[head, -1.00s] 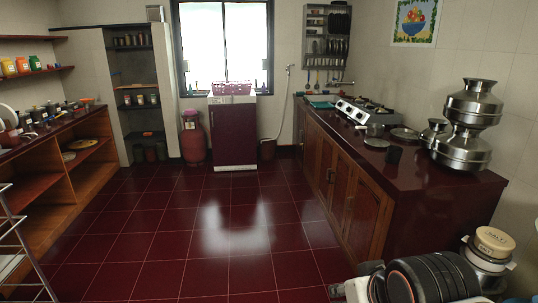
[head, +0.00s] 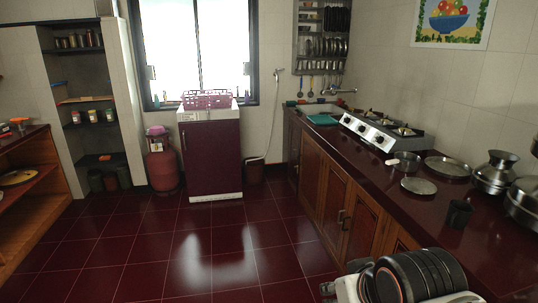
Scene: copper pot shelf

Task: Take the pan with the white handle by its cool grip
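A small pan (head: 407,161) sits on the dark red counter (head: 480,240), just in front of the stove. A short pale handle (head: 391,162) seems to stick out from its left side; it is too small to make out a separate grip. My folded arm shows at the bottom right, well short of the pan and apart from it. Dark parts at the arm's left end may be my gripper (head: 328,289); its fingers are not clear, and I cannot tell whether it is open.
A two-burner stove (head: 381,132) stands behind the pan. Flat round plates (head: 418,186), a dark cup (head: 459,214) and metal pots (head: 494,172) are nearby on the counter. Wooden cabinets (head: 332,195) front it. The tiled floor to the left is clear, up to a red gas cylinder (head: 162,166).

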